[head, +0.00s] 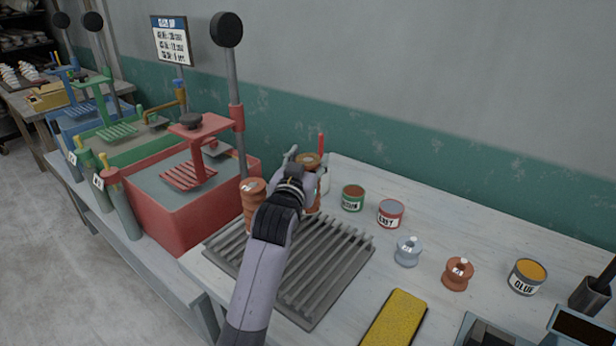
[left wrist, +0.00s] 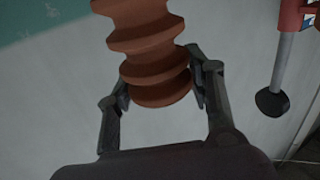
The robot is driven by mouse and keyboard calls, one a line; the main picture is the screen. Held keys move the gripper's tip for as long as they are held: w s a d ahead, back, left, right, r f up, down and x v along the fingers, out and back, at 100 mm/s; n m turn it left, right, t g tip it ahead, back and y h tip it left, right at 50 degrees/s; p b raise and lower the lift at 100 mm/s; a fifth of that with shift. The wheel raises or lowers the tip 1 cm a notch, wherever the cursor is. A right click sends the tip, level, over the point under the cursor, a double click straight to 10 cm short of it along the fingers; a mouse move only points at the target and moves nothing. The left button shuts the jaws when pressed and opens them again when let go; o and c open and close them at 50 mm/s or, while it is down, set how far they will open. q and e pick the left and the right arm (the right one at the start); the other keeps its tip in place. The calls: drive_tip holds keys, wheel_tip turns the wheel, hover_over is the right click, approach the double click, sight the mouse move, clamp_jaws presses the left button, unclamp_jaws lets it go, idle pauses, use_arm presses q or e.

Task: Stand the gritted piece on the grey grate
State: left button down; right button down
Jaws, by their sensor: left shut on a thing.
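The grey grate (head: 345,262) lies flat on the white bench, with my left arm across its left part. My left gripper (head: 305,176) is beyond its back edge, shut on a ribbed terracotta piece (head: 308,160) with a tan-brown top. In the left wrist view the ribbed piece (left wrist: 150,45) sits between both fingertips (left wrist: 160,80). My arm hides its lower part in the head view, so I cannot tell whether it touches the bench. Another ribbed terracotta piece (head: 252,193) with a small white mark stands by the grate's back left corner. My right gripper is not in view.
A green-labelled tin (head: 352,198), a red grit tin (head: 390,214), a grey knobbed piece (head: 408,251), a terracotta knobbed piece (head: 458,273) and a glue tin (head: 526,277) stand to the right. A yellow block (head: 395,320) lies in front. A red lever press (head: 180,215) is left.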

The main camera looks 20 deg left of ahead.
use_arm(q)
wheel_tip(320, 180, down, 4)
drive_tip(key=shift+f, duration=0.1)
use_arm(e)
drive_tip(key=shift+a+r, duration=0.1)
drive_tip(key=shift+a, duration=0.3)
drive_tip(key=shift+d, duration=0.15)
use_arm(q)
drive_tip(key=shift+f, duration=0.1)
drive_tip(key=c, duration=0.8)
unclamp_jaws()
drive_tip(key=shift+f, duration=0.1)
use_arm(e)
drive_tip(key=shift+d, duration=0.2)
use_arm(q)
drive_tip(key=shift+o, duration=0.2)
